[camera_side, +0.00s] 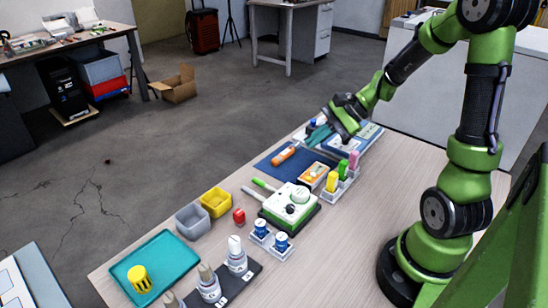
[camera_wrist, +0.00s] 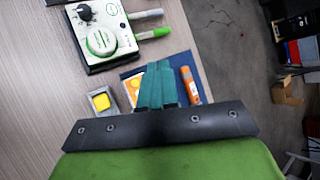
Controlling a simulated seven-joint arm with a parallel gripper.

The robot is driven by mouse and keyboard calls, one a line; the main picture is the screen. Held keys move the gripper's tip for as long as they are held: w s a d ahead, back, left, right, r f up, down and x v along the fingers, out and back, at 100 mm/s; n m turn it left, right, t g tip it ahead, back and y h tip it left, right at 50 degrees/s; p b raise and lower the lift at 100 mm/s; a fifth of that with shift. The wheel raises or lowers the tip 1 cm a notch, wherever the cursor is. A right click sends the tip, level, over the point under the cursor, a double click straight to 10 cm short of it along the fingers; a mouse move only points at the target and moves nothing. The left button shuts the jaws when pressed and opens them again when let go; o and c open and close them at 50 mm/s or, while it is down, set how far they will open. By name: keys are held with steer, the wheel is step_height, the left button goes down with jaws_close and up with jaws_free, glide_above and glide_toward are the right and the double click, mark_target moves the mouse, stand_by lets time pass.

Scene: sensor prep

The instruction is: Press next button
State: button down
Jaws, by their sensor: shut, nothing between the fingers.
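No button with a readable "next" label shows in either view. My gripper (camera_side: 313,137) hangs over the far end of the bench, its teal fingers together and empty; they also show in the wrist view (camera_wrist: 158,68). Below and beside it in the side view lies a blue-and-white panel (camera_side: 345,144), partly hidden by my gripper; its markings are too small to read. An orange handheld meter (camera_side: 314,174) lies on a dark blue mat (camera_side: 268,168); in the wrist view my fingers partly cover the meter (camera_wrist: 131,84).
An orange pen-like tool (camera_side: 285,154) lies on the mat. A white-and-green device with knobs (camera_side: 290,206), a rack of coloured markers (camera_side: 341,184), blue-capped bottles (camera_side: 281,241), bins (camera_side: 216,202) and a teal tray (camera_side: 178,254) stand along the bench. Bare bench lies at its right.

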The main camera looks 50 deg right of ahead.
glide_above(312, 181)
steer(key=shift+d+f, duration=0.1)
steer(key=shift+f, duration=4.15)
steer(key=shift+f, duration=0.15)
steer(key=shift+f, duration=0.25)
steer(key=shift+f, duration=0.5)
steer(key=shift+r, duration=0.9)
step_height(312, 181, up, 5)
